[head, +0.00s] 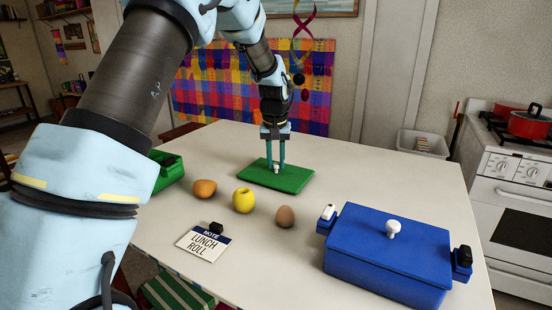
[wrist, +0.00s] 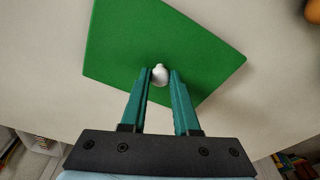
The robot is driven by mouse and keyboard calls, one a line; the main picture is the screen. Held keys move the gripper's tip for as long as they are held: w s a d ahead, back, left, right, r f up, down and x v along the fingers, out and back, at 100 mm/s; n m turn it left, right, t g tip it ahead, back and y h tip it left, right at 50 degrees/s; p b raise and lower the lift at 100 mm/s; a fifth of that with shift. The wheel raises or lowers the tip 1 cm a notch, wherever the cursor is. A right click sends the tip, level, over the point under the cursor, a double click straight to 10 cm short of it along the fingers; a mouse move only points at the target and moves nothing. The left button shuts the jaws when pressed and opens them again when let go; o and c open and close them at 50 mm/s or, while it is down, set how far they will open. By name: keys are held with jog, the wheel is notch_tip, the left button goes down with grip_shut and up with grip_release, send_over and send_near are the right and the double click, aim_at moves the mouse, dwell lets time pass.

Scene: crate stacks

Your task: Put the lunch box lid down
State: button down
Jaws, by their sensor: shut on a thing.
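The green lunch box lid (head: 293,182) is a flat green plate with a small white knob (wrist: 160,75) at its middle. It lies flat at or just above the table toward the back; a small gap under it cannot be ruled out. My gripper (head: 276,168) points down over the lid, its teal fingers on either side of the knob. In the wrist view my gripper (wrist: 159,80) is shut on the knob. The green lunch box (head: 168,170) stands at the table's left, partly hidden behind my arm.
An orange (head: 205,188), a yellow apple (head: 243,200) and a brown egg (head: 285,216) lie in front of the lid. A note card (head: 203,243) is nearer. A blue lidded box (head: 388,255) stands at the front right. Table right of the lid is clear.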

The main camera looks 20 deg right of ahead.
aim_at(275, 176)
jog(key=c, duration=0.7)
grip_release()
jog(key=shift+f, duration=0.1)
jog(key=shift+o, duration=0.2)
notch_tip(275, 176, up, 12)
jog(key=s+a+b, duration=0.1)
jog(key=b, duration=0.1)
jog(key=shift+s+b, duration=0.3)
jog(key=shift+b, duration=0.05)
